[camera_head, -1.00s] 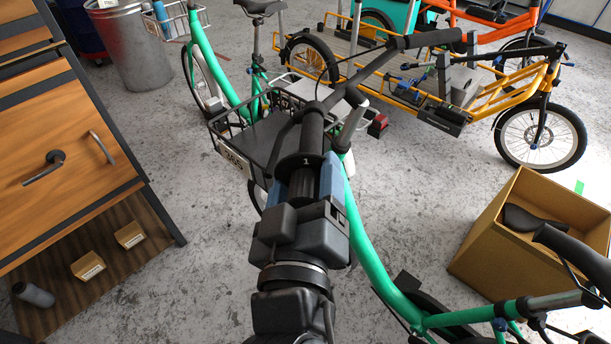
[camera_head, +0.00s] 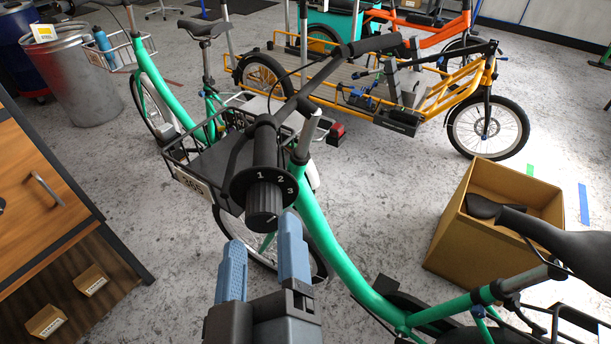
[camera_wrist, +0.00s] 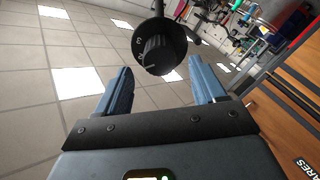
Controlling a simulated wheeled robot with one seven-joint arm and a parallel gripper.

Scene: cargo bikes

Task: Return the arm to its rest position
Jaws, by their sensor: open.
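My gripper (camera_head: 262,268) has two blue fingers, spread apart with nothing between them. In the head view it is at the lower middle, just short of a black numbered twist grip (camera_head: 264,195) on the handlebar of a green cargo bike (camera_head: 345,262). The dial on the grip shows 1, 2 and 3. In the wrist view the grip (camera_wrist: 160,50) hangs ahead of the open fingers (camera_wrist: 158,90), with a visible gap to them. The rest of my arm is mostly out of the head view.
A wooden cabinet (camera_head: 40,190) stands at the left, with small boxes on its lower shelf. The bike's front rack (camera_head: 215,165) lies just beyond the grip. A cardboard box (camera_head: 470,240) holding a saddle stands at the right. A yellow cargo bike (camera_head: 440,105) is behind.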

